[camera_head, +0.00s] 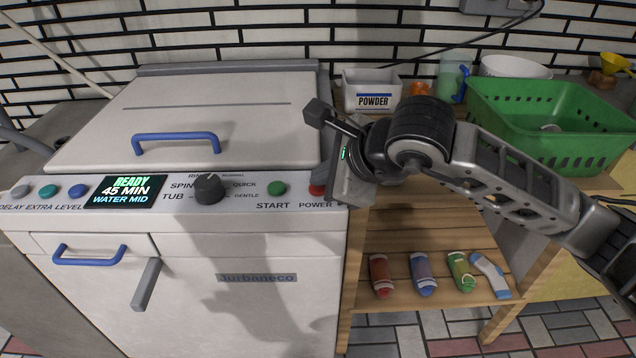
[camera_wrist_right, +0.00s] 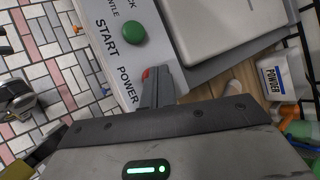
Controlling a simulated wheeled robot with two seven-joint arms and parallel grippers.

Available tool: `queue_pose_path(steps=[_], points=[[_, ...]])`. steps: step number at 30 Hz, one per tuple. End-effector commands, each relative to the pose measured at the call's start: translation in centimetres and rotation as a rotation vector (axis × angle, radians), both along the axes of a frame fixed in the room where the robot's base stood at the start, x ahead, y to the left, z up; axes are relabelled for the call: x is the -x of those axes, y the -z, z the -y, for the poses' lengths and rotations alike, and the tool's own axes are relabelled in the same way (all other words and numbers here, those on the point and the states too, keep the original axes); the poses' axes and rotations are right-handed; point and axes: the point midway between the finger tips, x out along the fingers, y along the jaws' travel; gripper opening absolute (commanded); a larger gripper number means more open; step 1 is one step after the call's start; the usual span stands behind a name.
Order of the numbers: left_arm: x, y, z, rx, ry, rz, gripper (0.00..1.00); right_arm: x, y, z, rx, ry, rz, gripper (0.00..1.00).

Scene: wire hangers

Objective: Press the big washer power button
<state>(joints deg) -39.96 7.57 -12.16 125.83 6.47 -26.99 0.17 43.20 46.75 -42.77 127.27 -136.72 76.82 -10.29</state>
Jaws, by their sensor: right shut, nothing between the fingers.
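The white washer (camera_head: 258,243) stands at the left, with its control panel facing me. Its display (camera_head: 125,191) is lit and reads READY, 45 MIN, WATER MID. The red round power button (camera_head: 317,189) is at the panel's right end, above the word POWER. My right gripper (camera_head: 327,191) is over that end of the panel, and its body hides part of the button. In the right wrist view, the shut, empty fingers (camera_wrist_right: 158,78) reach the red button (camera_wrist_right: 147,73) and partly cover it. I cannot tell whether they touch it. My left gripper is not clearly visible.
The green START button (camera_head: 277,188) and a dark dial (camera_head: 209,188) sit left of the power button. A white POWDER box (camera_head: 372,91) and green basket (camera_head: 550,120) stand behind and right.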

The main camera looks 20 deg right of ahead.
Motion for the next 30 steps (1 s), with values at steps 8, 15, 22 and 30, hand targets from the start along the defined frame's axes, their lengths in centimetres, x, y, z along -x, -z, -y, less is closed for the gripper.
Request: queue_pose_path(steps=[8, 15, 22, 30], points=[[0.0, -0.6, 0.0, 0.0, 0.0, 0.0, 0.36, 0.0, -1.4, 0.0, 0.0, -0.001, -0.001, 0.0], [0.0, -0.5, 0.0, 0.0, 0.0, -0.001, 0.36, 0.0, -1.5, 0.0, 0.0, 0.0, 0.0, 0.0], [0.0, -0.9, 0.0, 0.0, 0.0, -0.001, 0.36, 0.0, -2.2, 0.0, -0.001, 0.0, 0.001, 0.0], [0.0, -2.4, 0.0, 0.0, 0.0, -0.001, 0.36, 0.0, -4.9, 0.0, -0.001, 0.0, 0.001, 0.0]])
